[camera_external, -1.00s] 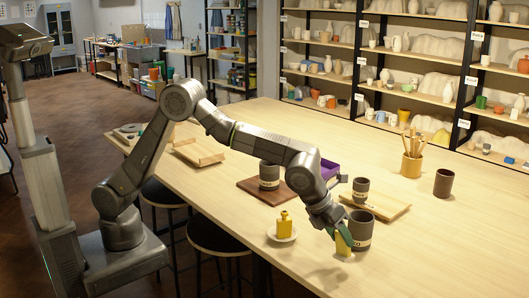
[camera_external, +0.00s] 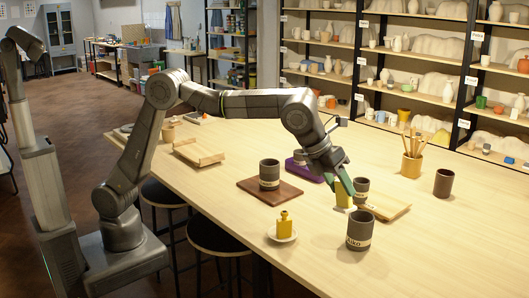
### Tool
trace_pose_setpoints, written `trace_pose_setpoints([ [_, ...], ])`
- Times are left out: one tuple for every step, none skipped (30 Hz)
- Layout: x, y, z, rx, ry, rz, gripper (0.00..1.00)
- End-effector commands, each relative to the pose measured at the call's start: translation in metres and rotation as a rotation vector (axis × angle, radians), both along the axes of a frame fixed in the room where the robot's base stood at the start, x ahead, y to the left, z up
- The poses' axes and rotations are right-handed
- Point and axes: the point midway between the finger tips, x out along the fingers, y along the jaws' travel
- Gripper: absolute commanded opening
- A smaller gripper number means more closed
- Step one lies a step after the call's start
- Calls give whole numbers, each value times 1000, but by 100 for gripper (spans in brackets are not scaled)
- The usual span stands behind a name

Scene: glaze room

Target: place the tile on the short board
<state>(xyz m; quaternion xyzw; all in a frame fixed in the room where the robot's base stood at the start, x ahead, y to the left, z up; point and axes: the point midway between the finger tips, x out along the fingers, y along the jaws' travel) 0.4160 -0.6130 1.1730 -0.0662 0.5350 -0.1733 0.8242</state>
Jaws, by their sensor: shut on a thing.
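My gripper (camera_external: 347,199) is shut on a small yellow piece with a pale lower part, which looks like the tile (camera_external: 342,193). It is held above the table, just left of a dark cup (camera_external: 362,185). That cup stands at the left end of a light wooden board (camera_external: 389,207). A dark brown board (camera_external: 258,197) lies to the left with a dark banded cup (camera_external: 269,174) on it. Another light board (camera_external: 199,153) lies farther left. I cannot tell for sure which is the short board. The fingers hide part of the tile.
A dark mug with a pale lettered band (camera_external: 360,231) stands in front of my gripper. A yellow bottle (camera_external: 284,226) stands on a white saucer (camera_external: 281,236). A purple tray (camera_external: 304,167) is partly behind my arm. A brush pot (camera_external: 411,166) and a brown cup (camera_external: 444,183) stand right.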

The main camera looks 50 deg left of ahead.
Motion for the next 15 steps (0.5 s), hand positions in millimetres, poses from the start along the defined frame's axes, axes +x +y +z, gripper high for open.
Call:
trace_pose_setpoints([
  [11, 8, -2, 6, 2, 21, 0],
  [15, 12, -2, 7, 2, 31, 0],
  [22, 17, -2, 9, 2, 45, 0],
  [27, 21, -2, 11, 3, 55, 0],
  [32, 26, -3, 13, 3, 66, 0],
  [39, 32, -3, 16, 4, 82, 0],
  [45, 37, -3, 18, 4, 95, 0],
  [51, 43, -3, 21, 4, 107, 0],
  [60, 52, -3, 25, 6, 129, 0],
  [67, 58, -3, 27, 6, 144, 0],
  [76, 67, -3, 30, 7, 163, 0],
  [86, 78, -3, 33, 8, 190, 0],
  [95, 87, -3, 37, 10, 212, 0],
  [104, 98, -3, 40, 12, 236, 0],
  [117, 113, -3, 45, 13, 268, 0],
])
